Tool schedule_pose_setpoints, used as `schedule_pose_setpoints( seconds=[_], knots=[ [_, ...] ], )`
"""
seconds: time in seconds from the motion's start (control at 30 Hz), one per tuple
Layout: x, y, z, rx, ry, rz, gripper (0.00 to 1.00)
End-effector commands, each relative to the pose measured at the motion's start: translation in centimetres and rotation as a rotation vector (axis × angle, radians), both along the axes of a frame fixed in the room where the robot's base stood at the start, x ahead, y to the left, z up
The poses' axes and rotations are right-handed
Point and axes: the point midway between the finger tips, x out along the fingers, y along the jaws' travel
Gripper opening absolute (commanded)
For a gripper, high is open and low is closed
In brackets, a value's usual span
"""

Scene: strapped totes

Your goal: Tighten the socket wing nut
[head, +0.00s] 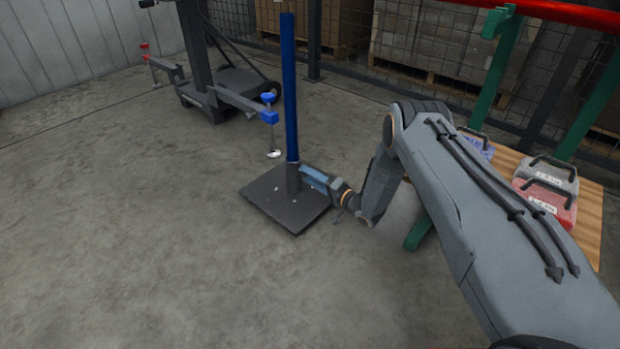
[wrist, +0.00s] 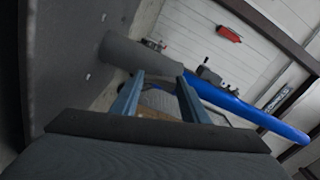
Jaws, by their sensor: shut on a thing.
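A blue post (head: 289,90) stands upright in a grey socket (head: 293,178) on a dark square base plate (head: 272,205). The post (wrist: 235,105), the socket (wrist: 145,58) and the plate (wrist: 75,70) also show in the wrist view. My gripper (head: 306,174) reaches in low from the right, with its blue fingers against the right side of the socket. In the wrist view my gripper's two fingers (wrist: 158,86) point at the socket and end at its side. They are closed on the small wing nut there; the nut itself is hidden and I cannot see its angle.
A dark wheeled cart (head: 215,90) with clamp arms stands behind the post; a blue-ended clamp arm (head: 268,116) comes close to it. At right, a wooden-topped table (head: 588,225) holds strapped, handled cases (head: 547,188) beside green posts. The floor at left and front is clear.

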Motion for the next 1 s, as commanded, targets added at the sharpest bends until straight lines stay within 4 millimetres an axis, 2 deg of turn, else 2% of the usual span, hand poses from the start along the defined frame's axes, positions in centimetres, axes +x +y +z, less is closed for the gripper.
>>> schedule_pose_setpoints(
  seconds=[0.4, 0.93, 0.97, 1.0],
  knots=[
    [0.0, -0.05, -0.04, 0.111, 0.145, -0.002, 0.18],
    [0.05, -0.05, 0.0, 0.126, 0.163, -0.002, 0.18],
    [0.05, -0.05, 0.0, 0.126, 0.163, -0.002, 0.42],
    [0.06, -0.06, 0.01, 0.125, 0.162, -0.002, 0.49]
  ],
)
